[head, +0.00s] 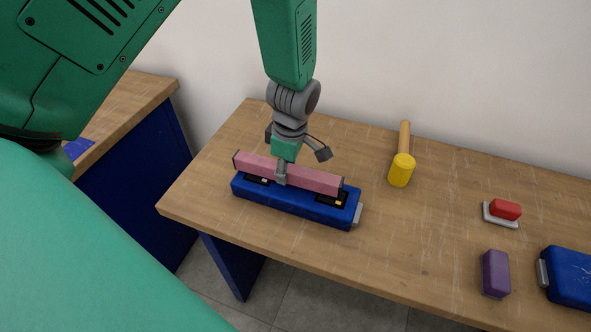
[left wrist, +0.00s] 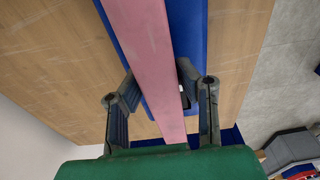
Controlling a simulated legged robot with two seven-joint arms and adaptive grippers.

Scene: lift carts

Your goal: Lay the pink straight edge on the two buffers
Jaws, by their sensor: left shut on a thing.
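The pink straight edge (head: 315,180) is a long bar with dark ends. It lies lengthwise over a long blue body (head: 285,205) with a grey end piece, near the left end of the table. Dark recesses with small pale bits show near both ends of this body; I cannot tell whether these are the two buffers. My left gripper (head: 281,174) points down and is shut on the straight edge near its middle. In the left wrist view the bar (left wrist: 150,60) runs between the fingers. Whether it touches the blue body is unclear. My right gripper is not in view.
On the wooden table (head: 420,240) are a yellow mallet (head: 402,168), a red block (head: 505,210) on a grey base, a purple block (head: 496,273) and a blue case (head: 568,277). Another wood-topped bench (head: 130,100) stands at left. The wall is behind.

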